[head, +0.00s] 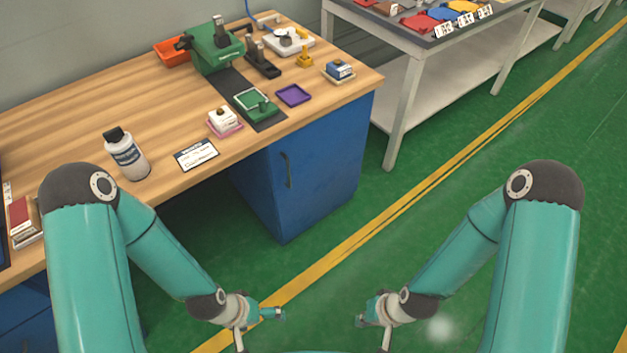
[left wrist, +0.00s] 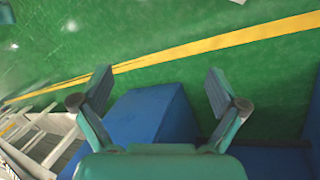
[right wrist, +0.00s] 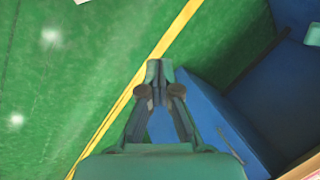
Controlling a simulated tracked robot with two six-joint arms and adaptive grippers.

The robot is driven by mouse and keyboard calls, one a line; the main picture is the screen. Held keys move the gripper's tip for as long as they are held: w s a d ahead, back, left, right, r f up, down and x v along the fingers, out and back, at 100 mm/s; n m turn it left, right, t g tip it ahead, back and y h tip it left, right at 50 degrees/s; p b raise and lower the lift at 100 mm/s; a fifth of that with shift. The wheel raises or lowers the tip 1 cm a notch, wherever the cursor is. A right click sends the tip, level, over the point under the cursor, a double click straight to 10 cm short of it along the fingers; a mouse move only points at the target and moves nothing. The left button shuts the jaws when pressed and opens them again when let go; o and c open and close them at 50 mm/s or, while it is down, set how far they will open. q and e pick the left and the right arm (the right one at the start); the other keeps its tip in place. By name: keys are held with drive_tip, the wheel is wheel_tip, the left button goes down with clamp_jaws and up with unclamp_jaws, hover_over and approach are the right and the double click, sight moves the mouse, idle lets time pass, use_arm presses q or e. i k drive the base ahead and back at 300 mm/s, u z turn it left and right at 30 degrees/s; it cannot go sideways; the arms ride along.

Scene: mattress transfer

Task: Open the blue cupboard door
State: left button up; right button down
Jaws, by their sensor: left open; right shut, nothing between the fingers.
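The blue cupboard door (head: 328,165) is the front face under the right end of the wooden bench. It looks shut. Its dark upright handle (head: 287,170) is near the door's left edge. The blue cupboard also shows in the left wrist view (left wrist: 150,108) and in the right wrist view (right wrist: 205,108). My left gripper (head: 283,314) is open and empty, its fingers spread (left wrist: 158,78). My right gripper (head: 360,320) is shut and empty, its fingertips together (right wrist: 160,68). Both are low in front of the cupboard, apart from the handle.
The wooden bench top (head: 60,130) holds a green machine (head: 213,48), a white bottle (head: 127,155) and small trays. A grey table (head: 395,30) stands to the right. The green floor (head: 440,200) with a yellow line is clear before the door.

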sight(315, 166)
drive_tip(key=z, duration=1.15)
drive_tip(key=i, duration=0.15)
drive_tip(key=u, duration=3)
drive_tip(key=k, duration=1)
drive_tip(key=z, duration=1.05)
drive_tip(key=i, duration=1)
drive_tip(key=z, duration=0.15)
